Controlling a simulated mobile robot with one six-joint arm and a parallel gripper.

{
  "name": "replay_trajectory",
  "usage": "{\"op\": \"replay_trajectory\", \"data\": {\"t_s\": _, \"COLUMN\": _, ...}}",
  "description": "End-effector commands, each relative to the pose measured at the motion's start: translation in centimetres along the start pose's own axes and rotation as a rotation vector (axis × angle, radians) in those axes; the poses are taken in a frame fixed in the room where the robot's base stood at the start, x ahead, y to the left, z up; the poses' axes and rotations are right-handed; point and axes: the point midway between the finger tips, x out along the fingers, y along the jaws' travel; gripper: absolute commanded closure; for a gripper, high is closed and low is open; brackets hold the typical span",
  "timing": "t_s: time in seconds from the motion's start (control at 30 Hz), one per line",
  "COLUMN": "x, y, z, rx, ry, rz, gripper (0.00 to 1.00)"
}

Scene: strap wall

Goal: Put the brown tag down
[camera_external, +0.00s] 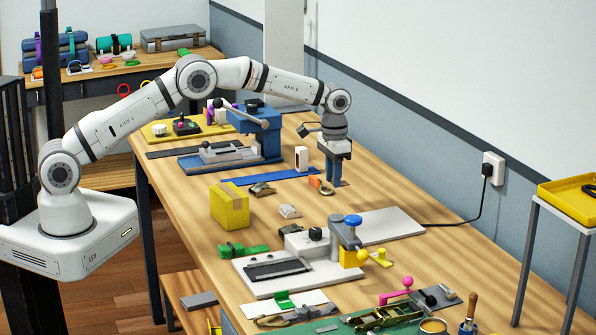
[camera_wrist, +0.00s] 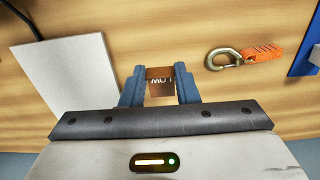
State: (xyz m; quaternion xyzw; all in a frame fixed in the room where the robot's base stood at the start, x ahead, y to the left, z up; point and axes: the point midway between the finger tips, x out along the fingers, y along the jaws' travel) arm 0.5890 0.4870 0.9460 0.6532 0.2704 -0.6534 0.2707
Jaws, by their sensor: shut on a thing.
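The brown tag (camera_wrist: 161,84) is small, with pale lettering, and sits between the two blue fingers of my gripper (camera_wrist: 160,86) in the wrist view. My gripper is shut on it. In the external view my gripper (camera_external: 333,182) points straight down, low over the wooden table (camera_external: 215,265). The tag is hidden or too small to make out there. I cannot tell whether the tag touches the table top.
An orange strap with a metal hook (camera_wrist: 245,55) lies right of my gripper in the wrist view. A pale plate (camera_wrist: 66,72) lies to the left. A yellow block (camera_external: 230,206), a blue press (camera_external: 262,132) and a grey-blue fixture (camera_external: 343,235) stand around.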

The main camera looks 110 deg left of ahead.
Motion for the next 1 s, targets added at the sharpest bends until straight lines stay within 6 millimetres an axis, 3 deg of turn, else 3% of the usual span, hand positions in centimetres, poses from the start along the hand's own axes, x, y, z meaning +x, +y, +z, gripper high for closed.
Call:
{"op": "replay_trajectory", "data": {"t_s": 0.5, "x": 5.8, "y": 0.0, "z": 0.0, "rx": 0.000, "ry": -0.001, "rz": 0.000, "gripper": 0.93}}
{"op": "replay_trajectory", "data": {"t_s": 0.87, "x": 6.5, "y": 0.0, "z": 0.0, "rx": 0.000, "ry": 0.000, "rz": 0.000, "gripper": 0.93}}
{"op": "replay_trajectory", "data": {"t_s": 0.9, "x": 6.3, "y": 0.0, "z": 0.0, "rx": 0.000, "ry": 0.001, "rz": 0.000, "gripper": 0.70}}
{"op": "replay_trajectory", "data": {"t_s": 1.0, "x": 6.3, "y": 0.0, "z": 0.0, "rx": 0.000, "ry": 0.000, "rz": 0.000, "gripper": 0.62}}
